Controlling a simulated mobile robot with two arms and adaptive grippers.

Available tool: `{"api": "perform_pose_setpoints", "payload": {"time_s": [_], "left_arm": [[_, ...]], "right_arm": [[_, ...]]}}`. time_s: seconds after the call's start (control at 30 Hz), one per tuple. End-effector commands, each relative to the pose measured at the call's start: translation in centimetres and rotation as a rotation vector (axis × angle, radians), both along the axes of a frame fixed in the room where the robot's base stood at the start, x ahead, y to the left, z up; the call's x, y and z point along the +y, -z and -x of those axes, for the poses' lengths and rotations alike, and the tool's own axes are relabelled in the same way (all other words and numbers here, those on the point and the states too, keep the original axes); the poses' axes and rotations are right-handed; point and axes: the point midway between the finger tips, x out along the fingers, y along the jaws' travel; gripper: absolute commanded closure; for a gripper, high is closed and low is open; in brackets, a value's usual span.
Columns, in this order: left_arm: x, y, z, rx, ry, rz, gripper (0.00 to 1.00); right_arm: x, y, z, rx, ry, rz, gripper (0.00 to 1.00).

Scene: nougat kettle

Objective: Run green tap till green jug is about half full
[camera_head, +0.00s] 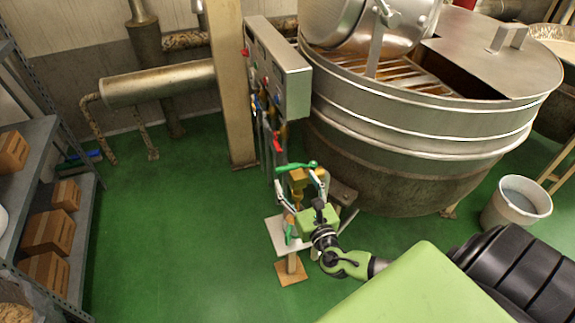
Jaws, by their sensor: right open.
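The green tap handle (298,167) sits on top of a brass tap body (298,180) beside the steel panel. My right gripper (299,178) is open, with a finger on either side of the tap just below the handle. I cannot tell whether the fingers touch it. A small green object, probably the green jug (289,229), stands under the tap on a pale stand (270,229). It is partly hidden by my gripper, and its water level cannot be seen. My left gripper is out of view.
A large steel kettle (420,155) stands behind my right arm. A control panel (285,75) with coloured handles is on a post at the back. A grey bucket (516,203) stands at right. Shelves with boxes (47,232) line the left; green floor between is clear.

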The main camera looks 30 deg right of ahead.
Motion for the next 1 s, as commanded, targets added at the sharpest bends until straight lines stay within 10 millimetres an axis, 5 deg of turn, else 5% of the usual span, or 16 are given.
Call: {"api": "perform_pose_setpoints", "payload": {"time_s": [0.4, 0.8, 0.83, 1.0], "left_arm": [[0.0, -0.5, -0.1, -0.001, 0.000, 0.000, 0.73], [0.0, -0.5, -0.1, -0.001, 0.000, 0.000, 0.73], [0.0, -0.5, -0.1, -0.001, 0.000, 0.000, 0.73], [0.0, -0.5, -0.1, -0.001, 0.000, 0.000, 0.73]], "right_arm": [[-1.5, 0.0, -6.7, 0.000, -0.002, -0.001, 0.35], [-1.7, 0.1, -7.5, 0.002, -0.003, 0.000, 0.35], [-1.7, 0.1, -7.5, 0.002, -0.003, 0.000, 0.38], [-1.7, 0.1, -7.4, 0.002, -0.003, 0.000, 0.82]]}}
